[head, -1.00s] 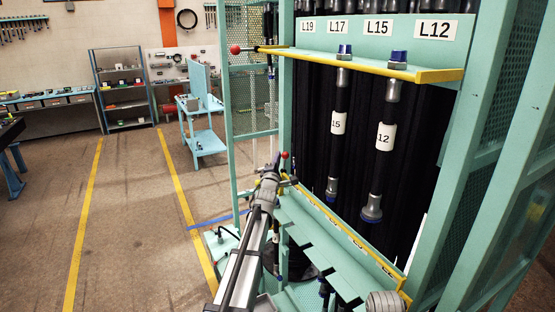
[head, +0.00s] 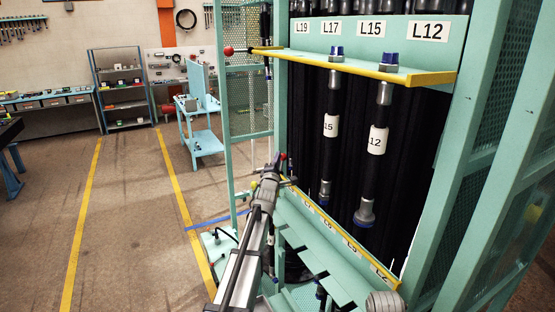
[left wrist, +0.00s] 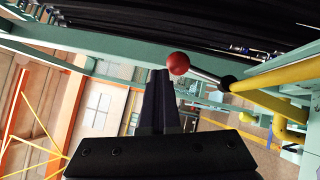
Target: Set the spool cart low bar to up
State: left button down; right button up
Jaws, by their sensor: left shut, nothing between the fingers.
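The low yellow bar (head: 345,237) runs along the lower shelf of the green spool cart (head: 421,150). A lever with a red knob (head: 284,156) sits at its left end, the knob partly behind my gripper. My left gripper (head: 276,163) is at this knob, shut and empty. In the left wrist view, the red knob (left wrist: 179,63) stands just right of my shut fingertips (left wrist: 163,75). I cannot tell whether the fingers touch the knob.
An upper yellow bar (head: 350,66) with its own red knob (head: 229,50) runs above. Hoses with labels 15 (head: 331,125) and 12 (head: 377,139) hang between the shelves. A mesh side panel stands at right. Open floor (head: 130,220) lies to the left.

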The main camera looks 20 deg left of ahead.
pick_arm(q)
jog(key=b+v, duration=0.1)
jog(key=v, duration=0.6)
jog(key=shift+s, duration=0.4)
jog(key=shift+f, duration=0.15)
